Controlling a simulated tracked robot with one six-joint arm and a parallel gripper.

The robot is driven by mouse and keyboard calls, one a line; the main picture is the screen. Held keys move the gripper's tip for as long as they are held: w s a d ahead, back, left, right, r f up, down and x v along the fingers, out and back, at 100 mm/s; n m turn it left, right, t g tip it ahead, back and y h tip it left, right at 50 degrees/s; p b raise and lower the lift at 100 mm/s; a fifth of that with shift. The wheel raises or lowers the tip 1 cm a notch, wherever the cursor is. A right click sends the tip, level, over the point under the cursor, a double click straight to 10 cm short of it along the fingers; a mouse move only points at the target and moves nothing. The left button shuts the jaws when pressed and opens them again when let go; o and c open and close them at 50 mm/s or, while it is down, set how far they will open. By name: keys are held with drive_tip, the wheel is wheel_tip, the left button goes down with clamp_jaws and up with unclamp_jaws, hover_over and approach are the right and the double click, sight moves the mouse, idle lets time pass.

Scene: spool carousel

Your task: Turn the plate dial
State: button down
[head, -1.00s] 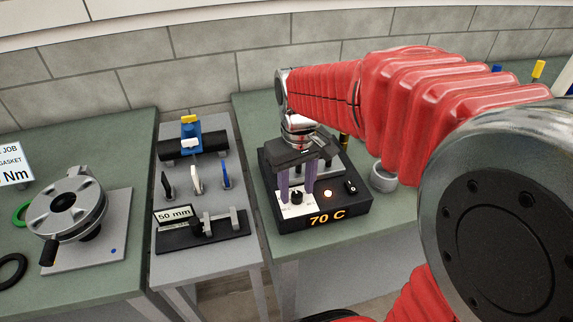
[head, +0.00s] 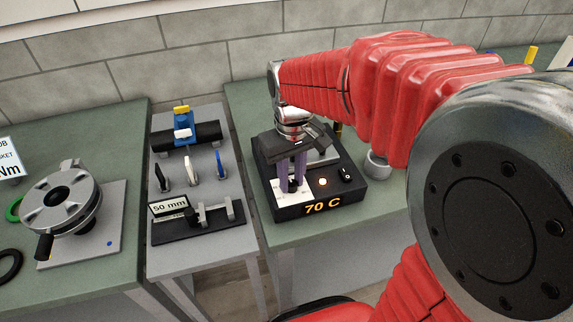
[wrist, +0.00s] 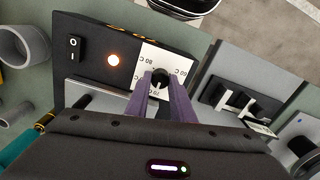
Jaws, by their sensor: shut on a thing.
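The black hot-plate unit (head: 335,198) stands on the right bench, with an orange "70 C" on its front face. Its black dial (wrist: 160,78) sits on a white scale plate (wrist: 176,60) marked with temperatures. My gripper (wrist: 160,92) points down at the unit, its two purple fingers shut on the dial, one on each side. In the head view my gripper (head: 292,186) hides most of the dial.
On the unit, an orange lamp (head: 323,182) is lit beside a black rocker switch (head: 345,174). A grey ring (head: 377,164) stands to its right. The middle bench holds a "50 mm" fixture (head: 200,221) and a blue-and-black clamp (head: 184,130). A handwheel (head: 62,203) is at left.

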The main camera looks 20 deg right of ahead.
sight(292, 182)
drive_tip(key=shift+m, duration=0.3)
drive_tip(key=m, duration=1.1)
drive_tip(key=shift+d, duration=0.1)
idle(0.5)
drive_tip(key=c, duration=1.5)
unclamp_jaws()
drive_tip(key=shift+c, duration=0.2)
drive_tip(key=shift+r, duration=0.1)
wheel_tip(292, 182, up, 14)
drive_tip(key=shift+f, duration=0.2)
